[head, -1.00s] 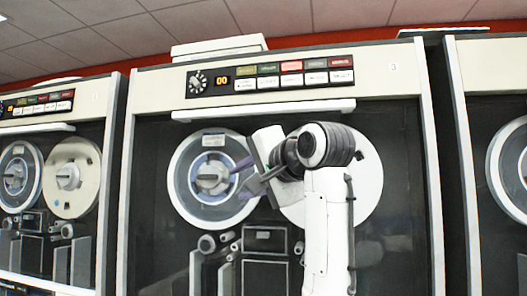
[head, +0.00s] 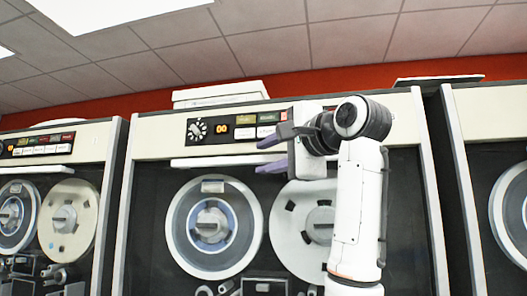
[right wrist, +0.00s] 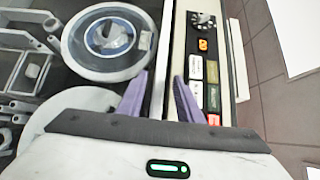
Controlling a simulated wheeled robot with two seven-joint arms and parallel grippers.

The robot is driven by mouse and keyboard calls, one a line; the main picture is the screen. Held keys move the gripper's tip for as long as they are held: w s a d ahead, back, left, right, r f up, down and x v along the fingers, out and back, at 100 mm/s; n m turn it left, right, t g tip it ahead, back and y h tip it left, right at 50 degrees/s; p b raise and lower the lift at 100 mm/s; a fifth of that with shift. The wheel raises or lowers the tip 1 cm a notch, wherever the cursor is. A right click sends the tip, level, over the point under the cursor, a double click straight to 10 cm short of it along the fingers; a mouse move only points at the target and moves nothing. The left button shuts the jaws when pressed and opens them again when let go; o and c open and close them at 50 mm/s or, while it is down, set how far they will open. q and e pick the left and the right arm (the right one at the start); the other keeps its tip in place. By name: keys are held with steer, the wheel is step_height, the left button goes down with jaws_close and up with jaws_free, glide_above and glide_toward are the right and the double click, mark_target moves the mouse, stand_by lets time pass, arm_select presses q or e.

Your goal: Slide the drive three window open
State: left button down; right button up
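Drive three (head: 265,145) is the tall cream-framed tape cabinet in the middle of the head view. Its window covers the dark bay with two reels (head: 213,226). A white horizontal bar (head: 215,162) runs along the window's top edge, just under the control panel. My right gripper (head: 262,156) is open, its purple fingers pointing left at the height of the bar. In the right wrist view the bar (right wrist: 160,55) lies between the two spread fingers (right wrist: 160,92); I cannot tell whether they touch it. My left gripper is not in view.
The control panel (head: 235,127) with a dial and coloured buttons sits just above the bar, close to the upper finger. Neighbouring drives stand at left (head: 55,147) and right (head: 500,125). A white box (head: 220,94) lies on top of the cabinet.

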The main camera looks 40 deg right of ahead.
steer(key=shift+w, duration=0.8)
jaws_close()
steer(key=shift+f, duration=0.1)
